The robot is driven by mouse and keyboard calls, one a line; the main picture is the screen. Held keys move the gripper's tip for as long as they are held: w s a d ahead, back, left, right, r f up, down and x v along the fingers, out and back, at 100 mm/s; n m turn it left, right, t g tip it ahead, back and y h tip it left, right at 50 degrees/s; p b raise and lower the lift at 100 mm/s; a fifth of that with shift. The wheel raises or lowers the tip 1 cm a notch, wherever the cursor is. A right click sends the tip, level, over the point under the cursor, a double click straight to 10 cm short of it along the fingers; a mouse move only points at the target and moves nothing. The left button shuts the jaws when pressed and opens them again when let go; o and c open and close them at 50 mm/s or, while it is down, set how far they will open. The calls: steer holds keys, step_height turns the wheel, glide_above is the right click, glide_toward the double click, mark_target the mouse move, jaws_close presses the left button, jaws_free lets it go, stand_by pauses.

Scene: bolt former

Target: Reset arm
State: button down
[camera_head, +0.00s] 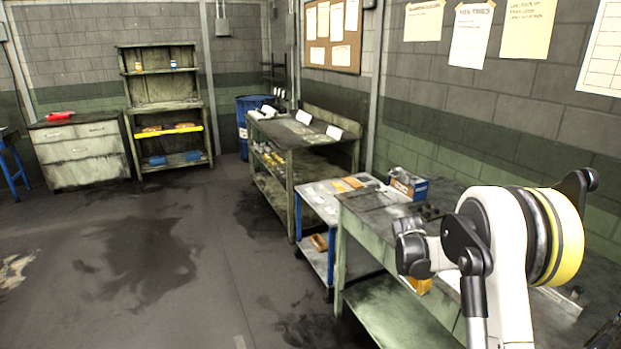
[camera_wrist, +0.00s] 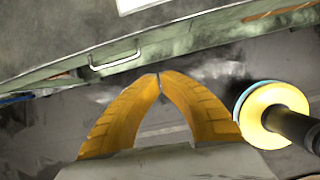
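My gripper (camera_wrist: 159,76) shows in the wrist view with its two yellow ribbed fingers curved together. Their tips meet or nearly meet, and only floor shows in the gap between them, so it is shut and empty. In the wrist view the fingertips appear close to the edge of a worn green bench (camera_wrist: 190,41) with a metal handle (camera_wrist: 115,60). In the head view my white arm is folded at the right, in front of the near bench.
The near green workbench (camera_head: 362,239) stands beside my arm, with a blue-and-white box (camera_head: 408,184) at its back. A blue-framed cart (camera_head: 329,214) and a longer bench (camera_head: 290,190) stand beyond. Shelves (camera_head: 165,105) and a drawer cabinet (camera_head: 82,155) line the far wall. The left floor is open.

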steer(key=s+a+r+m+t+y, duration=0.1)
steer(key=s+a+r+m, duration=0.5)
steer(key=r, duration=0.3)
steer(key=s+a+r+m+t+y, duration=0.1)
steer(key=s+a+r+m+t, duration=0.1)
steer(key=s+a+r+m, duration=0.55)
steer(key=s+a+r+m+t+y, duration=0.1)
steer(key=s+a+m, duration=0.2)
steer(key=s, duration=0.6)
steer(key=s+a+r+m+t+y, duration=0.1)
steer(key=s+m, duration=0.3)
steer(key=s, duration=0.5)
steer(key=shift+s+a, duration=0.3)
steer(key=shift+a, duration=0.6)
steer(key=shift+r+m, duration=0.1)
steer(key=shift+m, duration=0.15)
